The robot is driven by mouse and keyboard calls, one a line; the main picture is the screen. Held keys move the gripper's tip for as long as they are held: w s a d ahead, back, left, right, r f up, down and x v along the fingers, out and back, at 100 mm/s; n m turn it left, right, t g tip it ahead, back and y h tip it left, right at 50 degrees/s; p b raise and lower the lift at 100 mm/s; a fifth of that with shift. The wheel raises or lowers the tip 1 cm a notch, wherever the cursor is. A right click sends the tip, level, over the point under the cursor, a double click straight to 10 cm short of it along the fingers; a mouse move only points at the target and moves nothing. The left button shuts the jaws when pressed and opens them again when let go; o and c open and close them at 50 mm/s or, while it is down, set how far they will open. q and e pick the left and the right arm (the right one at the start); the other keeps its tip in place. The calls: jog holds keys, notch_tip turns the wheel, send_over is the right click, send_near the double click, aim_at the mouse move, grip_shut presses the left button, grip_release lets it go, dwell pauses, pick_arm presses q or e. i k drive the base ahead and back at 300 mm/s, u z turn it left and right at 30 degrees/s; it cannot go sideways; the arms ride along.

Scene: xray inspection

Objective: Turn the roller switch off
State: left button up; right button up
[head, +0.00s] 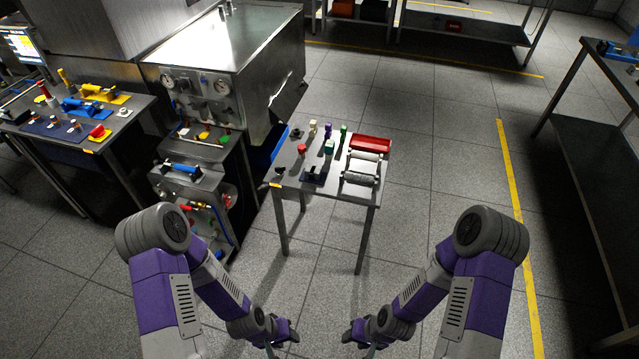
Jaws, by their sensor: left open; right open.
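A small grey table (335,192) stands in the middle distance. On its right side are a red roller-like block (370,144) and pale grey rollers (361,171). A small dark device on a base (314,175) sits at the table's front; I cannot tell whether it is the roller switch or how it is set. My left gripper (283,342) and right gripper (355,343) are low at the bottom of the head view, well short of the table. Both are open and empty, with their fingertips partly cut off or hard to make out.
A metal machine with gauges and coloured knobs (205,95) stands left of the table. A workbench with blue, yellow and red fixtures (75,150) is at far left. A dark shelf table (610,180) stands at right. The floor before the small table is clear.

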aim_at(281, 170)
jog(key=z, duration=0.15)
jog(key=i, duration=1.2)
jog(key=z, duration=0.2)
